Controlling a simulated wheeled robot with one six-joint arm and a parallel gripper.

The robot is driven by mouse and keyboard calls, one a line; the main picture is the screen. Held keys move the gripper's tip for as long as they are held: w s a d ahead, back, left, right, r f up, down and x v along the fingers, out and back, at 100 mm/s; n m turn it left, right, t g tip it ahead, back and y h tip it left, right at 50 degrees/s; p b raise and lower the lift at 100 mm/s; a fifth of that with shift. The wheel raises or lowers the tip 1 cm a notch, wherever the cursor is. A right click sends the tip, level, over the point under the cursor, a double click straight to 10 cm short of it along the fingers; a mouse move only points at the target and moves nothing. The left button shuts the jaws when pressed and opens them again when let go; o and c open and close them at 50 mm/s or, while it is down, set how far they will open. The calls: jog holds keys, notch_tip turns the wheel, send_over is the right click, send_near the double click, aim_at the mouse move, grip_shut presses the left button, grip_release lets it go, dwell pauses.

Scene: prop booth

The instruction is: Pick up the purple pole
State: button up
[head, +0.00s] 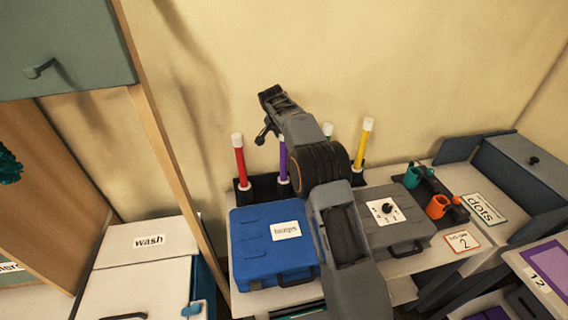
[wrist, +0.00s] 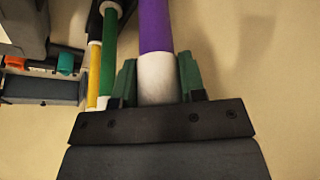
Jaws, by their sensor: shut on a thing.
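The purple pole (head: 283,160) stands upright at the back of the bench, its lower end at a dark holder. My arm hides its top in the head view. In the wrist view the purple pole (wrist: 155,25) runs away from between my fingers, and its white end lies in the grip. My gripper (wrist: 158,75) is shut on that white end, with a green finger pad on each side. In the head view my gripper shows only in part, above the pole.
A red pole (head: 239,160) stands to the left, and a yellow pole (head: 363,145) to the right. A green pole (wrist: 109,50) is close beside the purple one. A blue case (head: 262,250) and a grey case (head: 400,232) lie in front. A wooden post (head: 180,150) rises at left.

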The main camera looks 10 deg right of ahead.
grip_shut()
jog(key=shift+r, duration=0.15)
